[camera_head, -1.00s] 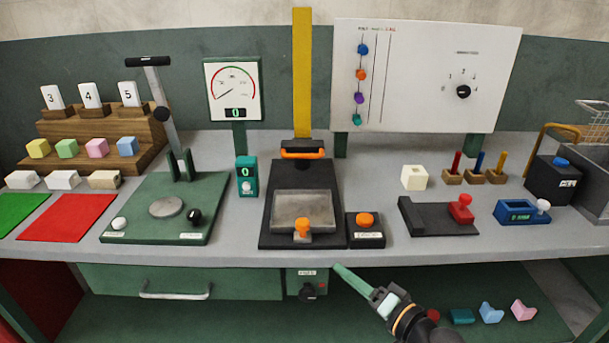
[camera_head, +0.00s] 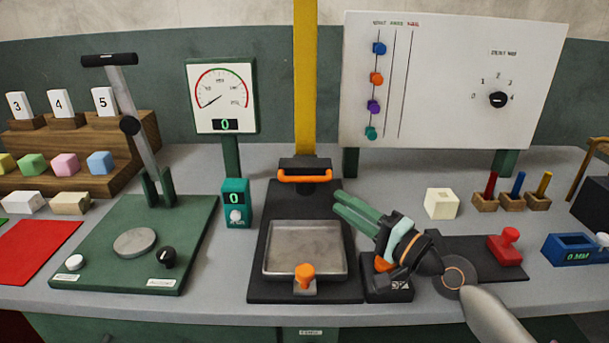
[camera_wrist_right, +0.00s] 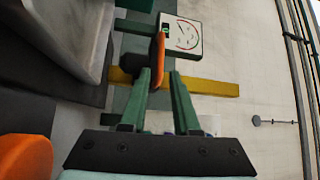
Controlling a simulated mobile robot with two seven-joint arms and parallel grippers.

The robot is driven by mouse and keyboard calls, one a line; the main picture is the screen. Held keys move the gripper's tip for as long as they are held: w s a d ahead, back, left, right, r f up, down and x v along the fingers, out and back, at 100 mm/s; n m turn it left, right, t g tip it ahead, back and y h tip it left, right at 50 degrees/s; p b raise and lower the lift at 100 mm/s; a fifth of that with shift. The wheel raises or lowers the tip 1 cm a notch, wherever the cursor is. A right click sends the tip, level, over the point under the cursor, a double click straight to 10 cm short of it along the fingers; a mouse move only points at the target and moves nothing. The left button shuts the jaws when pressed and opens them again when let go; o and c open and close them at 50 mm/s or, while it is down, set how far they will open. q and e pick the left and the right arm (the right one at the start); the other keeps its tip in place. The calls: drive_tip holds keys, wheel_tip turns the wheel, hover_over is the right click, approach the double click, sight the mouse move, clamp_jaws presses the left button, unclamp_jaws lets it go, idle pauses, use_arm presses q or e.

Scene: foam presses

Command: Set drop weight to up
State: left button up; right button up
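The drop weight (camera_head: 306,164) is a dark block with an orange bar handle (camera_head: 303,180), low on the yellow upright post (camera_head: 304,90) behind the metal plate (camera_head: 304,249). My right gripper (camera_head: 338,203) has its green fingers pointing up and left, a little right of and in front of the handle. In the right wrist view the two fingers (camera_wrist_right: 162,75) are apart with a gap between them. The orange handle (camera_wrist_right: 159,50) shows just beyond the fingertips, nearest the left finger. It looks apart from them, but contact is hard to judge. My left gripper is out of view.
An orange button (camera_head: 384,264) on a dark box lies under my right gripper. An orange knob (camera_head: 304,273) stands at the plate's front. A white panel (camera_head: 430,120) stands behind; a gauge (camera_head: 221,98) is left of the post.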

sight(307, 181)
drive_tip(key=b+x, duration=0.1)
drive_tip(key=x, duration=1)
drive_tip(key=shift+a, duration=0.1)
clamp_jaws()
idle(1.1)
